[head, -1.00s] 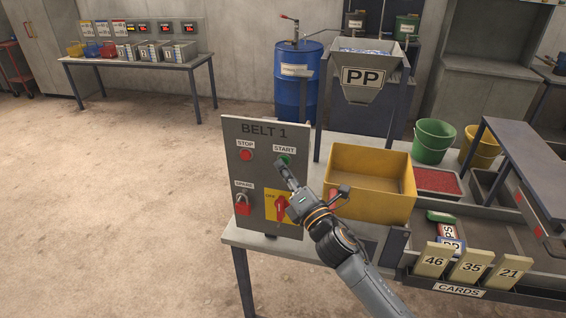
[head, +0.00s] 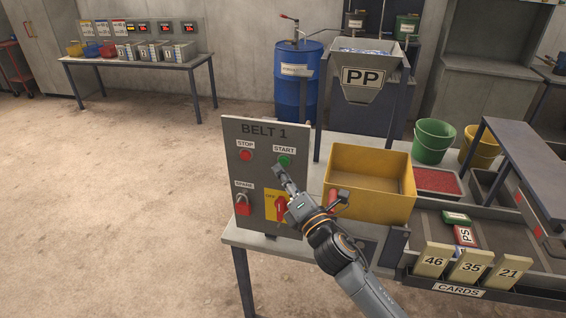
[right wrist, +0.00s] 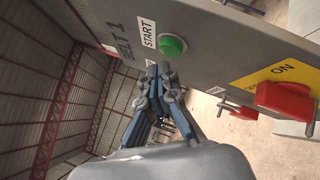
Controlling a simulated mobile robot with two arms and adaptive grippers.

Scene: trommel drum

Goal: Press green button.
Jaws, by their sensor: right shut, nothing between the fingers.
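The green START button (head: 285,160) sits at the upper right of the grey BELT 1 panel (head: 256,205). It also shows in the right wrist view (right wrist: 173,45) beside its START label. My right gripper (head: 279,170) is shut and empty, with its tips just below the green button in the head view. In the right wrist view its closed tips (right wrist: 158,70) are close to the button, with a small gap visible. Whether the tips touch the panel cannot be told. My left gripper is not in view.
The panel also carries a red STOP button (head: 246,155), a red padlock (head: 243,203) and a red rotary switch (head: 281,208). A yellow bin (head: 369,205) stands right of the panel. Card blocks (head: 470,267) line the front right. The floor at left is clear.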

